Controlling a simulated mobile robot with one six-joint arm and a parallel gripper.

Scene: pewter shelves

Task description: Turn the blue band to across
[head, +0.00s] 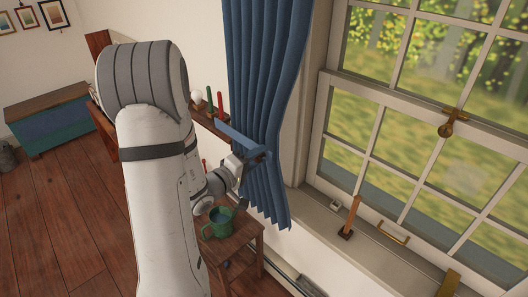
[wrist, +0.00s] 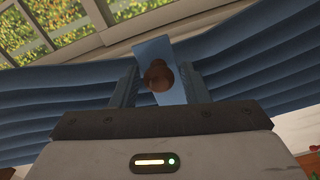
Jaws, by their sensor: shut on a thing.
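The blue band (wrist: 152,52) is a flat light-blue strip with a round brown knob (wrist: 158,76) on it. In the wrist view it stands lengthwise between my two fingers, slightly tilted, in front of the blue curtain (wrist: 240,65). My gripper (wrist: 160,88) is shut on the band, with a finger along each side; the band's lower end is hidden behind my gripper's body. In the head view the band (head: 236,138) slants down to the right in front of the curtain (head: 262,70), and my gripper (head: 252,161) is at its right end.
A small wooden table (head: 240,244) with a green mug (head: 218,223) stands below my gripper. A wall shelf (head: 208,120) holds small items behind my arm. To the right, the window sill (head: 340,225) carries a wooden upright piece (head: 350,217). Open floor lies left.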

